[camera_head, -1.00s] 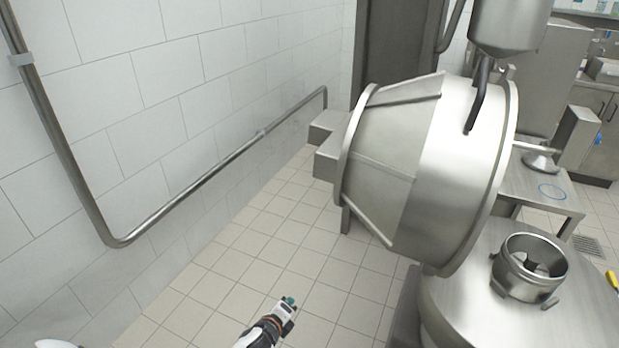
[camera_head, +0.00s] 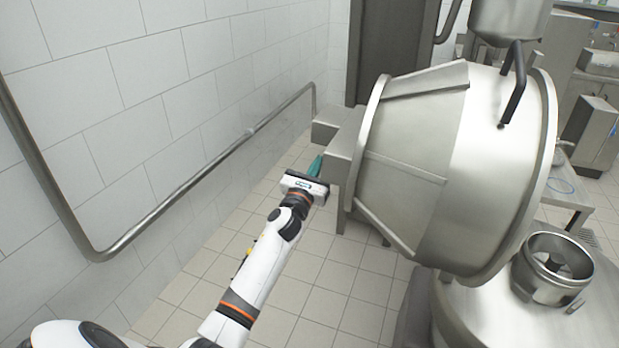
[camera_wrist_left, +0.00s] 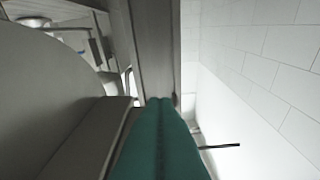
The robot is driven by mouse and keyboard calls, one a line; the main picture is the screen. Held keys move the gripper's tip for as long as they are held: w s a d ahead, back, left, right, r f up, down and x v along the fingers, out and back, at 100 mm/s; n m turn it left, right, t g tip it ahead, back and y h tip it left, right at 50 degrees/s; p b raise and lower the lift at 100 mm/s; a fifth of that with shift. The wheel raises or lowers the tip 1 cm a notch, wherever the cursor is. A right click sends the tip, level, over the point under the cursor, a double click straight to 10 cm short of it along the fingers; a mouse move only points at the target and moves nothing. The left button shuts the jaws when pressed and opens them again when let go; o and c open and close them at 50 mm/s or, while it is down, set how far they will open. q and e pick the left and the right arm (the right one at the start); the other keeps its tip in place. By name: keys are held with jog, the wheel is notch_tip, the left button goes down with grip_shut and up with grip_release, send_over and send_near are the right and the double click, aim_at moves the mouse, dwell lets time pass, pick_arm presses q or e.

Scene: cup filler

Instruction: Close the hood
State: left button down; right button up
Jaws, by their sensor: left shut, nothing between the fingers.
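The hood (camera_head: 460,160) is a large steel dome, tilted up on its side above the round machine body (camera_head: 540,318). A dark bar handle (camera_head: 514,86) is on its upper right. My left gripper (camera_head: 317,164) is just left of the hood's far-side rim, near the steel hinge box, and apart from the hood as far as I can tell. Its green fingers (camera_wrist_left: 160,140) are shut together with nothing between them. In the left wrist view, the hood's grey curved side (camera_wrist_left: 50,90) fills the left. My right gripper is not in view.
A steel hinge box (camera_head: 340,140) stands behind the hood. A tiled wall (camera_head: 150,90) with a pipe rail (camera_head: 190,185) runs along the left. A steel ring-shaped fitting (camera_head: 552,268) sits on the machine body. The tiled floor between wall and machine is clear.

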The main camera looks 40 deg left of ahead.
pick_arm(q)
jog(key=r+p, duration=0.1)
jog(key=r, duration=0.1)
jog(key=w+r+p, duration=0.1)
jog(key=r, duration=0.1)
jog(key=shift+d+p, duration=0.1)
jog(key=shift+p, duration=0.2)
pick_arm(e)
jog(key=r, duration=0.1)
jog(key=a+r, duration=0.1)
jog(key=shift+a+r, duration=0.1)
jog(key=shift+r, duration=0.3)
pick_arm(q)
jog(key=shift+r, duration=0.1)
